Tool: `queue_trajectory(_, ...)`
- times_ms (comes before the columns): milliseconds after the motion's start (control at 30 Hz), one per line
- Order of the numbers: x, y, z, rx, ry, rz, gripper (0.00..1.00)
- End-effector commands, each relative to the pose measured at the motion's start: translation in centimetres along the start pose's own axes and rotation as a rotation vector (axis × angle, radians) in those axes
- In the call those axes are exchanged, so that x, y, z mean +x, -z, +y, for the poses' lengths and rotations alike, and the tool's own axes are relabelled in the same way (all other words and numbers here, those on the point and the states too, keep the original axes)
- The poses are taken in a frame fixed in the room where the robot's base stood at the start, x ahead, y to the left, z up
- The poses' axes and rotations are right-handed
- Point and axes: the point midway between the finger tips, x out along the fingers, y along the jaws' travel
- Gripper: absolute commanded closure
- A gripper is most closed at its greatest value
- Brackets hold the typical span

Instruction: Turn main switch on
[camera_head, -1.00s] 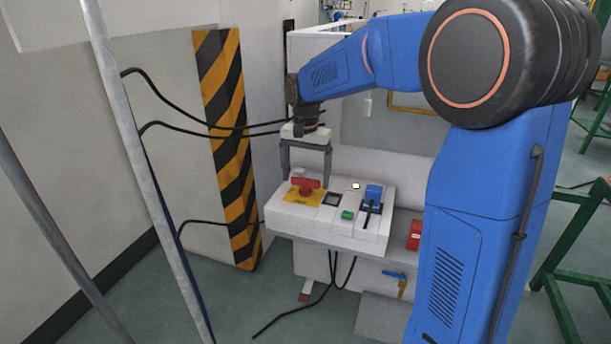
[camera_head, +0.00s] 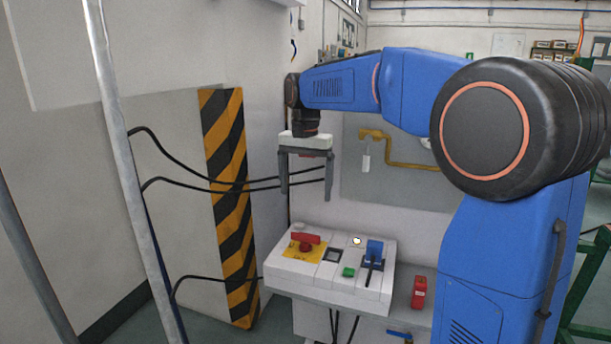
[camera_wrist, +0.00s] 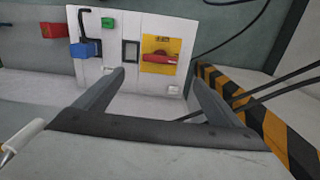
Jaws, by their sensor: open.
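The main switch is a red rotary handle (camera_head: 305,238) on a yellow plate (camera_head: 301,253) at the left of a white control panel (camera_head: 340,283).
The panel also has a green button (camera_head: 348,272), a blue lever (camera_head: 373,252) and a white round button (camera_head: 357,241). A red box (camera_head: 419,292) is to its right. A striped post (camera_head: 227,200) and black cables (camera_head: 180,180) are on the left.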

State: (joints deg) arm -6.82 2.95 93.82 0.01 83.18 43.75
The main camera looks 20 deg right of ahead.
Motion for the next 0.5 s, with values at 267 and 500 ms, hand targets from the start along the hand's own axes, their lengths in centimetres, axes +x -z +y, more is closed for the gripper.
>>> queue_trajectory(267, -3.2, 0.0, 0.0, 0.000, 0.000, 0.000, 0.11)
queue_trajectory(500, -3.6, 0.0, 0.0, 0.000, -0.001, -0.001, 0.11)
